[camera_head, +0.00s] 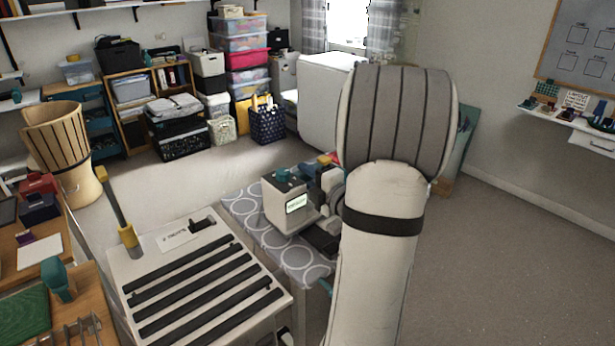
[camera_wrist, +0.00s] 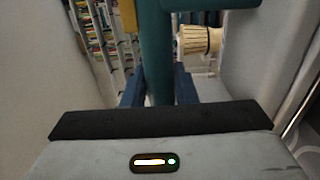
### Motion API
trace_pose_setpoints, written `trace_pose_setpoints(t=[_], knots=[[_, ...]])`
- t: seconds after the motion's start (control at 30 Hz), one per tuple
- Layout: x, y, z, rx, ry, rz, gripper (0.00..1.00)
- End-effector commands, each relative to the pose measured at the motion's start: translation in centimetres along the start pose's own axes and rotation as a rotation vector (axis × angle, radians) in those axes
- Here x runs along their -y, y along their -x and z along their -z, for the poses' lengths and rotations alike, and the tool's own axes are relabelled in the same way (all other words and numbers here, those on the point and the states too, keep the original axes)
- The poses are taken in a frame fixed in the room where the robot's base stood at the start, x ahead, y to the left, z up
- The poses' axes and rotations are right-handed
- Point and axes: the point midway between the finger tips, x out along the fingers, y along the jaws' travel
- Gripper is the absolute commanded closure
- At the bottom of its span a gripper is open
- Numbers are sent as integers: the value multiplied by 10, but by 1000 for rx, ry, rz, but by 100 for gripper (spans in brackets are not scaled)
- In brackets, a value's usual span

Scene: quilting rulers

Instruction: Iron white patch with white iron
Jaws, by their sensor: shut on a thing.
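In the wrist view, my gripper (camera_wrist: 158,88) has its dark blue fingers on both sides of a teal upright bar (camera_wrist: 157,50) and is shut on it. The bar bends into a teal crosspiece at the top of that view. I cannot tell from the visible part whether it belongs to the white iron. In the head view, my pale arm hides the gripper. I cannot make out the white patch.
A white cabinet with black slats (camera_head: 190,290) stands front left. A wooden table (camera_head: 75,300) with tools is at the left edge. A striped wooden drum-shaped container (camera_head: 60,135) stands beyond it. Storage bins (camera_head: 245,60) line the back wall. Carpet at right is clear.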

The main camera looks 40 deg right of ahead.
Motion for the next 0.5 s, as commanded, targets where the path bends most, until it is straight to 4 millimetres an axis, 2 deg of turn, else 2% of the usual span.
trace_pose_setpoints(t=[0.5], knots=[[9, 0, 0, 0, 4, -6, 100]])
